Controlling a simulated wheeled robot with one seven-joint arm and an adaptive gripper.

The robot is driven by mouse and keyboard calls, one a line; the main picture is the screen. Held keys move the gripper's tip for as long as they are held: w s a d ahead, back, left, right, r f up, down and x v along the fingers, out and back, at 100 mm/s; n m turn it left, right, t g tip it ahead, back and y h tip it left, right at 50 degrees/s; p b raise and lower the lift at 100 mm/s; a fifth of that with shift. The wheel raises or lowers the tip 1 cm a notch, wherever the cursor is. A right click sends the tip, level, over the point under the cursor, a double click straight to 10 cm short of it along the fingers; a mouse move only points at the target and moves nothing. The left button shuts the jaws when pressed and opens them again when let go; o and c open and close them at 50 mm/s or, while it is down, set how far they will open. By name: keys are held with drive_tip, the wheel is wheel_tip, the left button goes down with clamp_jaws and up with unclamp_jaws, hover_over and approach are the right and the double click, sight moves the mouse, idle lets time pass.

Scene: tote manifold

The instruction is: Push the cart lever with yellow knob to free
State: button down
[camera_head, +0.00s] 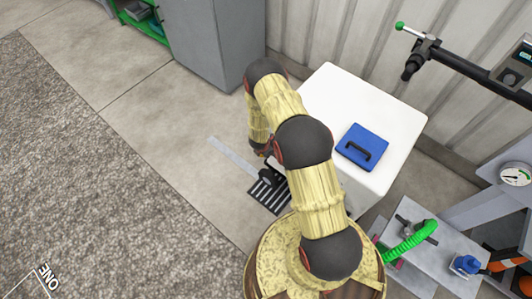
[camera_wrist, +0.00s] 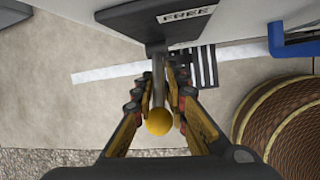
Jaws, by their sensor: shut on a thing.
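The lever with the yellow knob (camera_wrist: 159,122) shows in the wrist view as a grey rod running from a dark plate (camera_wrist: 150,18) down to the round knob. A white label reading FREE (camera_wrist: 187,14) is on the plate. My gripper (camera_wrist: 159,82) has its fingers on both sides of the rod and is shut on it, with the knob between the fingers on the near side. In the head view the white cart top (camera_head: 390,112) is right of my arm. The lever and my fingertips are mostly hidden there.
A blue case (camera_head: 362,146) with a black handle lies on the cart top. A black-striped floor grating (camera_head: 266,196) and a pale floor strip (camera_head: 232,158) are beside the cart. A grey cabinet (camera_head: 205,40) stands behind. Open floor lies to the left.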

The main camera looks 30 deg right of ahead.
drive_tip(key=shift+s+d, duration=0.1)
drive_tip(key=shift+s, duration=0.05)
drive_tip(key=c, duration=1.9)
unclamp_jaws()
drive_tip(key=v, duration=1.2)
drive_tip(key=shift+d, duration=0.1)
